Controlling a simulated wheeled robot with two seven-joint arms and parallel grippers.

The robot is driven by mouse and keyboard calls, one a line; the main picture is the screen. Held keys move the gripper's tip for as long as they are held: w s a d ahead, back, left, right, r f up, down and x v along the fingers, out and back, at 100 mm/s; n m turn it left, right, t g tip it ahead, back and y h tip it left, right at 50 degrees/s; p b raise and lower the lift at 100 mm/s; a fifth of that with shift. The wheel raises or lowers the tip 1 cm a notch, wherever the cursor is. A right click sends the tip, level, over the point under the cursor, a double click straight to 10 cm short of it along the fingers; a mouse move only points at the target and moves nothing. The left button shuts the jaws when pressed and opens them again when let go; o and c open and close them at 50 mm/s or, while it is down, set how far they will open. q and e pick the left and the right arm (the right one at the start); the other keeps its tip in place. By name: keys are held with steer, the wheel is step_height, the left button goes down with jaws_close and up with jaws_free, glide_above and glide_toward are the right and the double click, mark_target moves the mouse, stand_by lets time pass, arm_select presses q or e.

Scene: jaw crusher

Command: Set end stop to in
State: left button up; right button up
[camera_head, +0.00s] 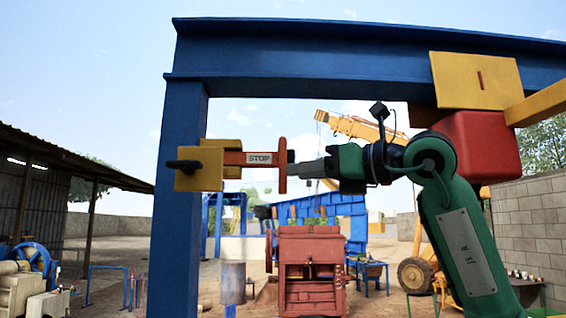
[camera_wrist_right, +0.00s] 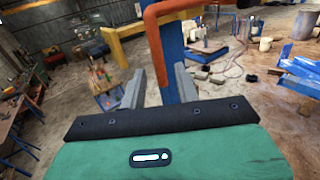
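The end stop is an orange bar marked STOP (camera_head: 259,158) with an upright orange end plate (camera_head: 282,165). It sticks out to the right from a yellow bracket (camera_head: 208,165) on the blue post. My right gripper (camera_head: 291,165) points left, level with the end plate, its fingertips at or very near it. In the right wrist view its two grey fingers (camera_wrist_right: 158,78) stand apart. An orange bent part of the stop (camera_wrist_right: 152,40) reaches down between them, with gaps visible at the sides. Contact cannot be told. My left gripper is not in view.
The blue post (camera_head: 178,240) and overhead blue beam (camera_head: 330,55) frame the stop. A red block (camera_head: 480,145) hangs under a yellow plate (camera_head: 476,80) on the beam, close behind my right arm. A red crusher (camera_head: 310,275) stands farther back. Open air lies below the gripper.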

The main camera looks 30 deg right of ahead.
mark_target(283, 174)
steer(key=p+x, duration=0.1)
steer(key=x, duration=0.4)
steer(key=shift+a+p, duration=0.1)
steer(key=shift+p, duration=0.2)
jaws_close()
